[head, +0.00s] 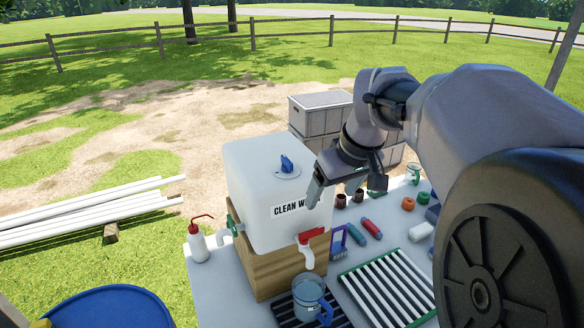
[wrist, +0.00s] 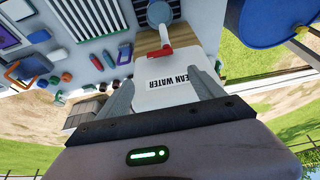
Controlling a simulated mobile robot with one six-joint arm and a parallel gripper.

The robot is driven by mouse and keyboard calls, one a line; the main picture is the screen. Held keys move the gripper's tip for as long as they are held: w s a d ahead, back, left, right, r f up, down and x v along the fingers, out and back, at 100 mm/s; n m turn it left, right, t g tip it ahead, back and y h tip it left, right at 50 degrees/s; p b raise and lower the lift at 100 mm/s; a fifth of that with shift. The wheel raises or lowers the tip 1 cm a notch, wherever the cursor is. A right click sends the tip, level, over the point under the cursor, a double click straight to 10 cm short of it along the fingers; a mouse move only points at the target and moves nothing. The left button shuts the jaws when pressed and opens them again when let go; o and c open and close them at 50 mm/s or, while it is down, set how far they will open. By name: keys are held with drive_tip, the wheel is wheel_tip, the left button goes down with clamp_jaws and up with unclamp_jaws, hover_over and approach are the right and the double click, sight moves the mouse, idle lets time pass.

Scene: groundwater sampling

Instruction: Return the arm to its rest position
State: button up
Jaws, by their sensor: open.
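My arm reaches in from the right in the head view, and my gripper (head: 348,190) hangs in the air in front of the right side of the white clean water container (head: 262,185). The gripper is open, with nothing between its fingers. In the wrist view the two fingers of my gripper (wrist: 165,92) stand apart, with the container (wrist: 165,92) beyond them. The container stands on a wooden block (head: 268,272) and has a red tap (head: 311,236). A clear jug (head: 308,292) with a blue handle stands below the tap on a dark grate.
A white squeeze bottle (head: 198,244) with a red top stands left of the container. A slotted rack (head: 386,290), small coloured tools and cups lie on the table to the right. Grey crates (head: 320,112) stand behind. A blue drum (head: 110,308) is at lower left.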

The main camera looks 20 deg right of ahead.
idle(0.3)
drive_tip(key=s+a+f+m+t+y+b, duration=0.1)
drive_tip(key=s+a+f+m+b, duration=0.4)
drive_tip(key=s+a+f+b, duration=0.4)
drive_tip(key=s+a+f, duration=0.5)
drive_tip(key=s+a, duration=0.4)
drive_tip(key=shift+a+f+y+b, duration=0.3)
drive_tip(key=shift+f+y, duration=0.05)
drive_tip(key=shift+y, duration=0.05)
drive_tip(key=shift+s, duration=0.1)
